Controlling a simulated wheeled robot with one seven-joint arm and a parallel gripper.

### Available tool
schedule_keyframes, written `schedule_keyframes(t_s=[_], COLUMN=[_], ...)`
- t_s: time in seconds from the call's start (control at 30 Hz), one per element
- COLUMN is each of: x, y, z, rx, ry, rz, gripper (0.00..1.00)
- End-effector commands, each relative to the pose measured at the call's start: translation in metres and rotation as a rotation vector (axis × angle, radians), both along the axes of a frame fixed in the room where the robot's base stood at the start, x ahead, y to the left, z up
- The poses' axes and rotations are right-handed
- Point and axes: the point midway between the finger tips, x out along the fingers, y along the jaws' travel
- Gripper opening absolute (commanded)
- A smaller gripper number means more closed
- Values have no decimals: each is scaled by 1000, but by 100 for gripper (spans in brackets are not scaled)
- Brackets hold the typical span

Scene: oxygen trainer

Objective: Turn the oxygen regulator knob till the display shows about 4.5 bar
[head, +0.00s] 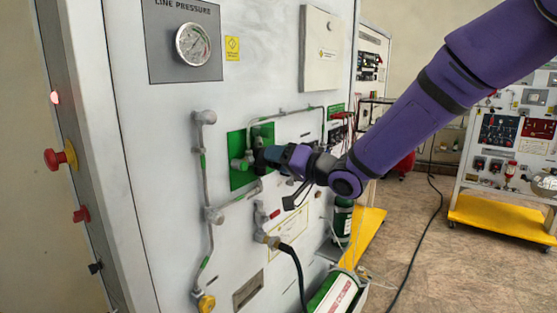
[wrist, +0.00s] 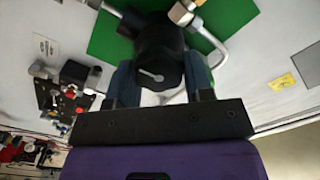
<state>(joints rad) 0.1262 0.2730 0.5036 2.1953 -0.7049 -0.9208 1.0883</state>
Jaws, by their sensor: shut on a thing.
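The regulator knob (wrist: 157,50) is black, with a pale pointer mark on its face, in front of the green plate (head: 238,178) on the panel. In the wrist view it sits between the two fingers of my gripper (wrist: 161,76), which is shut on it. In the head view my gripper (head: 266,157) reaches the green plate from the right and largely hides the knob. A round dial gauge (head: 193,45) labelled LINE PRESSURE is at the top of the panel. Its reading is too small to tell, and I see no readable bar figure.
Grey pipes (head: 208,165) run beside the green plate. A black hose (head: 297,262) hangs below. A red push button (head: 54,159) is on the panel's left side. A white box (head: 320,48) juts out above my gripper. Open floor lies to the right.

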Motion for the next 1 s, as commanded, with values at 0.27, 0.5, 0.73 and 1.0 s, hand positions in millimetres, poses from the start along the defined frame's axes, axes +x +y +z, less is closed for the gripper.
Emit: schedule_keyframes(t_s=[0.27, 0.5, 0.73, 1.0], x=[0, 0, 0, -1], y=[-1, -1, -1, -2], z=[-1, -1, 0, 0], rx=[22, 21, 21, 21], ry=[29, 29, 29, 28], rz=[-2, -1, -1, -1], gripper=[24, 24, 73, 73])
